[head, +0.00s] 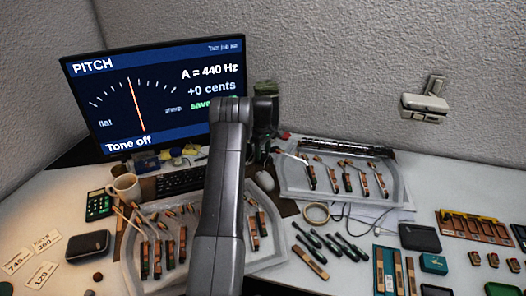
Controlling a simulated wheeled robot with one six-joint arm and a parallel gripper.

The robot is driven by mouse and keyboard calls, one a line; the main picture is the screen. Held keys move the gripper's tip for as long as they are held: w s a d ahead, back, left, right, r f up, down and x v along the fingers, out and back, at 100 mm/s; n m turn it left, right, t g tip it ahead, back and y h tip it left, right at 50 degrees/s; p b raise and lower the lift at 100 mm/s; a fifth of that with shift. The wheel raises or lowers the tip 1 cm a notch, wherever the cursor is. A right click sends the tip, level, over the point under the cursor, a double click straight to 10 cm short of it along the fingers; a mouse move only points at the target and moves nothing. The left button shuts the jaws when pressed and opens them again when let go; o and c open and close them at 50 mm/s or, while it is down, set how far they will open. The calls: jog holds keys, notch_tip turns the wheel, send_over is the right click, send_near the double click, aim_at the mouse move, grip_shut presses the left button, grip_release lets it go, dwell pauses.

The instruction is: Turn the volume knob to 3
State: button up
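I cannot pick out a volume knob or its scale; it may be hidden behind my arm or too small to see. The monitor (110,110) at the back left shows PITCH, A = 440 Hz, +0 cents and "Tone off", with an upright needle on a dial. My arm rises through the middle of the head view and bends at the monitor's right edge. Its dark end, with my gripper (266,128), is beside that edge. The fingers cannot be made out, so I cannot tell whether they are open or touching anything.
A keyboard (181,179), a mug (126,187) and a mouse (264,173) lie below the monitor. Pale trays with piano parts stand at left (131,270) and right (400,190) of my arm. Several hand tools (330,243) lie in front.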

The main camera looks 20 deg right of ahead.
jog(key=c, duration=0.6)
jog(key=shift+m, duration=0.3)
